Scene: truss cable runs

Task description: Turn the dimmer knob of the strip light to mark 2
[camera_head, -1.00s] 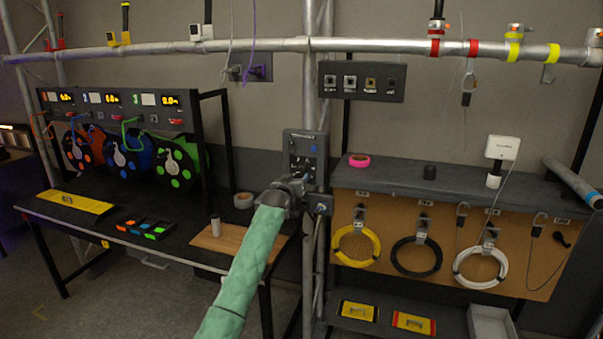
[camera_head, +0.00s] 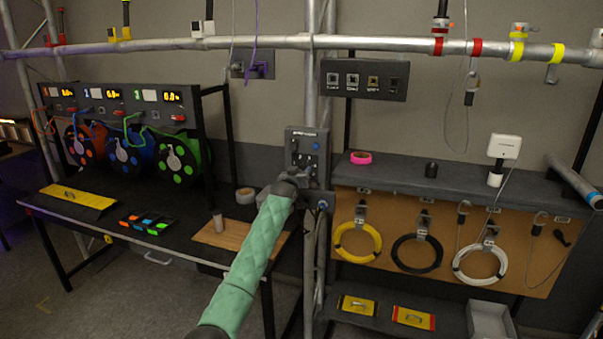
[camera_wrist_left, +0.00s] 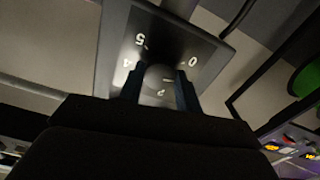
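The strip light's dimmer is a dark box (camera_head: 307,142) on the upright truss post in the head view. In the head view my left gripper (camera_head: 303,180) is at the box's lower part and hides the knob. My right gripper is not in view.
A bench (camera_head: 110,221) with cable reels stands left. A shelf (camera_head: 400,176) with hanging cable coils stands right. The truss post (camera_head: 310,100) rises behind the box, and a horizontal truss tube (camera_head: 380,44) crosses above. A socket panel (camera_head: 365,80) hangs upper right of the box.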

